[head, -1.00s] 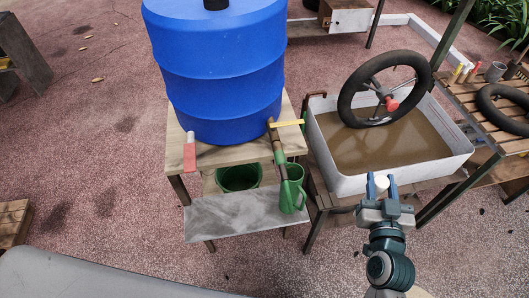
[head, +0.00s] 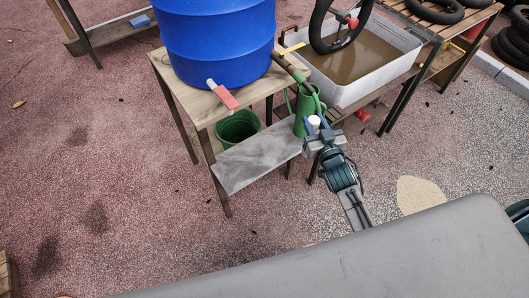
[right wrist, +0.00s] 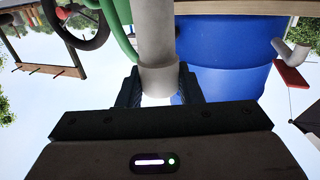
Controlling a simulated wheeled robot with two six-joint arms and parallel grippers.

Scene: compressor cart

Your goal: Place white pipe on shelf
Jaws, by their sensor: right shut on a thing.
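The white pipe (right wrist: 156,35) runs between the fingers of my right gripper in the right wrist view. In the head view only its pale round end (head: 314,122) shows between the fingertips. My right gripper (head: 320,128) is shut on it, by the right end of the grey shelf (head: 248,160) and in front of the green watering can (head: 303,110). The shelf is a low board under the barrel's wooden table. Its visible top is bare. I cannot tell the pipe's height above the shelf. My left gripper is out of view.
A blue barrel (head: 220,40) stands on the wooden table (head: 180,78), with a red-and-white piece (head: 222,95) at its front. A green bucket (head: 237,126) sits behind the shelf. A white basin (head: 360,90) of brown water is at the right. The left floor is open.

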